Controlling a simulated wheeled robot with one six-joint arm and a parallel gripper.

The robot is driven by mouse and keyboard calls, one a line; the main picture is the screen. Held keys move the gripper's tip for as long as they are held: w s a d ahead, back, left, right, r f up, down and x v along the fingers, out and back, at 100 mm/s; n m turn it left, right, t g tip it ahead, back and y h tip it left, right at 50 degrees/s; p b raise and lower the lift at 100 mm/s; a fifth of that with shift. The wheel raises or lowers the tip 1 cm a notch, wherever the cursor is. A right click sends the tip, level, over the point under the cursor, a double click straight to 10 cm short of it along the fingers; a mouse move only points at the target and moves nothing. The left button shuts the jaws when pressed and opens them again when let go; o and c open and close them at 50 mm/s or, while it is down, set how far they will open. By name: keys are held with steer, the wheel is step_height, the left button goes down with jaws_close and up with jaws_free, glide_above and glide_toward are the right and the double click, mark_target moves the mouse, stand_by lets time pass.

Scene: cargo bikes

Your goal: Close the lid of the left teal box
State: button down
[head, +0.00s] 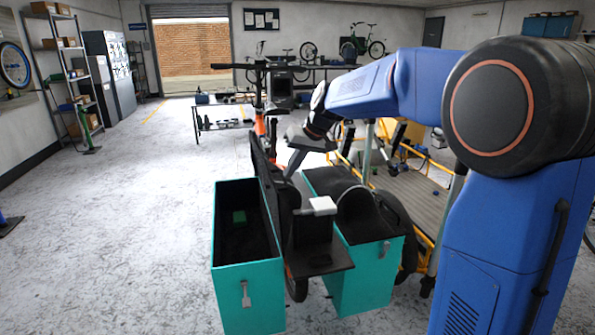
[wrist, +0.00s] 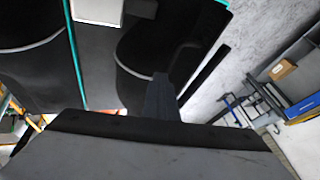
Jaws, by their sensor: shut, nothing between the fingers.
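The left teal box (head: 247,293) stands open in the head view, its dark inside showing with a small green thing (head: 239,216) in it. Its black lid (head: 266,190) stands nearly upright along the right side of the box. My gripper (head: 294,165) is shut and empty, beyond and right of the raised lid, pointing down. In the wrist view my gripper (wrist: 163,78) shows as a dark narrow finger shape over black surfaces. I cannot tell if it touches anything.
The right teal box (head: 366,280) has a black top and stands beside the bike's black rear deck (head: 318,259). A white block (head: 319,206) sits above the deck and shows in the wrist view (wrist: 97,11). The floor left of the left box is clear.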

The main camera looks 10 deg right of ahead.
steer(key=a+f+n+h, duration=0.1)
steer(key=a+f+h, duration=0.25)
steer(key=a, duration=0.45)
steer(key=a+f+h, duration=0.2)
steer(key=a+h, duration=0.2)
steer(key=a, duration=0.4)
steer(key=a+f+n+h, duration=0.1)
steer(key=a+f+h, duration=0.25)
steer(key=a, duration=0.55)
steer(key=a+f+n+h, duration=0.1)
steer(key=a+f+h, duration=0.3)
steer(key=f, duration=0.6)
steer(key=shift+a+t, duration=0.3)
steer(key=shift+a, duration=0.4)
